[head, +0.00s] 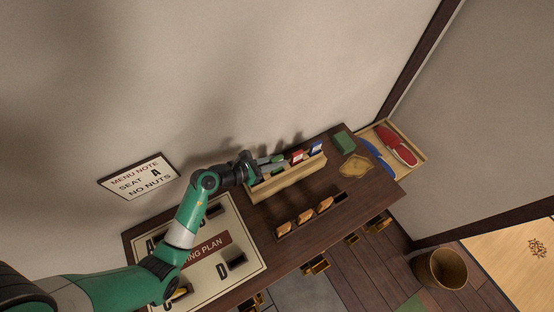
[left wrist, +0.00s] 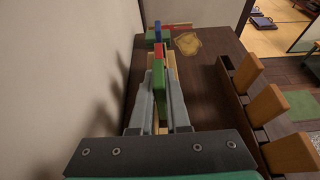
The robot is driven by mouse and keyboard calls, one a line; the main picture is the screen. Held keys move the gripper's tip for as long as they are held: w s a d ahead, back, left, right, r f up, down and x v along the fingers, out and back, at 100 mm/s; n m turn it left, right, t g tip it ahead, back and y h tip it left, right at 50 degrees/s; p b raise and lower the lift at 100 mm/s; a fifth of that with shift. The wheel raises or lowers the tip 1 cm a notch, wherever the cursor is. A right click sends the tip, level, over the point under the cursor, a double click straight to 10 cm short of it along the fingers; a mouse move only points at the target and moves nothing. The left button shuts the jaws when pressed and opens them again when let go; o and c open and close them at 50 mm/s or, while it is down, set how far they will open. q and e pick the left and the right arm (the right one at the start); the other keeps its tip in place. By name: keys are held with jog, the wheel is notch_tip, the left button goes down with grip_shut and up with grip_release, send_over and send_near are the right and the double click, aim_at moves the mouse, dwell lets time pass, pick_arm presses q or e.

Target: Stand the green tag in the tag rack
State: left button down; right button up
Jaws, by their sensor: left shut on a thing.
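The tag rack (head: 288,179) is a long pale wooden holder on the dark table, near the wall. A red tag (head: 297,156) and a blue tag (head: 316,148) stand in its right part. My left gripper (head: 274,161) is over the rack's left part, shut on the green tag (head: 277,157). In the left wrist view the green tag (left wrist: 158,82) is upright between the fingertips, in line with the red and blue tags beyond. Whether its lower edge touches the rack is hidden by the fingers. My right gripper is not in view.
Several orange-brown wooden pieces (head: 304,216) stand in a dark holder along the table's front. A seating plan board (head: 250,235) lies at left. A green block (head: 344,141) and a tan flat piece (head: 354,167) lie at right, beside a tray of slippers (head: 421,157).

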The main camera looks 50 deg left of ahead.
pick_arm(q)
jog(key=shift+f, duration=0.15)
jog(key=shift+f+b, duration=0.5)
jog(key=shift+f, duration=0.15)
dwell(0.4)
jog(key=shift+r+p, duration=0.1)
jog(key=shift+p, duration=0.3)
jog(key=shift+f, duration=0.5)
